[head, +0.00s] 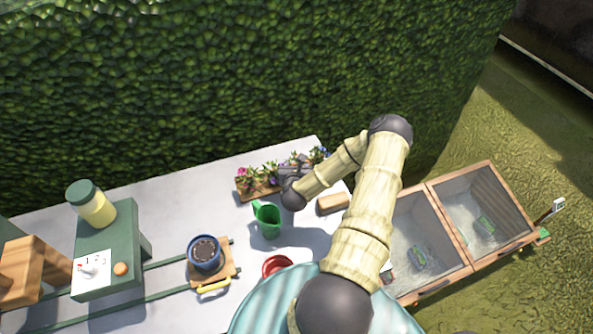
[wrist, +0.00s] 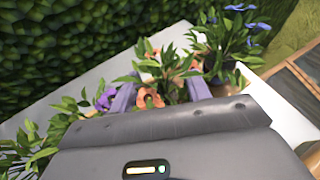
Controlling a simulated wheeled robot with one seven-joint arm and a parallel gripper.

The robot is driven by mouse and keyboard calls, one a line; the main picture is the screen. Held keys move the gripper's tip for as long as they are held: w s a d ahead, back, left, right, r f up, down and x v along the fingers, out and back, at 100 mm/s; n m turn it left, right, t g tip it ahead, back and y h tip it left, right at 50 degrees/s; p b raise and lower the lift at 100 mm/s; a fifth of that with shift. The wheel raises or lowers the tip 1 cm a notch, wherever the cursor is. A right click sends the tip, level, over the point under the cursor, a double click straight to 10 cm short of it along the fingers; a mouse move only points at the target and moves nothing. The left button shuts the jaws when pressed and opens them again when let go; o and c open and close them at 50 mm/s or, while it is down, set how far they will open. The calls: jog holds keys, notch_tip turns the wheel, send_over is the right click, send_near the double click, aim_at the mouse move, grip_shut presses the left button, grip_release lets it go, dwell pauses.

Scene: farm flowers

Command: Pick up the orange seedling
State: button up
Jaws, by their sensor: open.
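The orange seedling (wrist: 150,101) has orange blooms and green leaves. In the wrist view it stands between the two fingers of my open gripper (wrist: 160,92), one finger on each side. Its stem and base are hidden behind the gripper body, and I cannot tell whether the fingers touch it. In the head view my gripper (head: 296,168) is over the right part of the wooden seedling tray (head: 262,193), and the orange seedling cannot be made out there.
A purple-flowered seedling (wrist: 104,98) is close left of the fingers, and a blue-flowered plant (wrist: 228,42) stands to the right. A green watering can (head: 267,221), a wooden block (head: 333,203) and a red dish (head: 277,266) are on the table. A hedge (head: 220,80) rises behind.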

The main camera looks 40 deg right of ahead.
aim_at(296, 162)
grip_shut()
jog(key=shift+r, duration=0.1)
notch_tip(296, 162, up, 10)
jog(key=shift+f+b, duration=0.1)
jog(key=shift+b, duration=0.65)
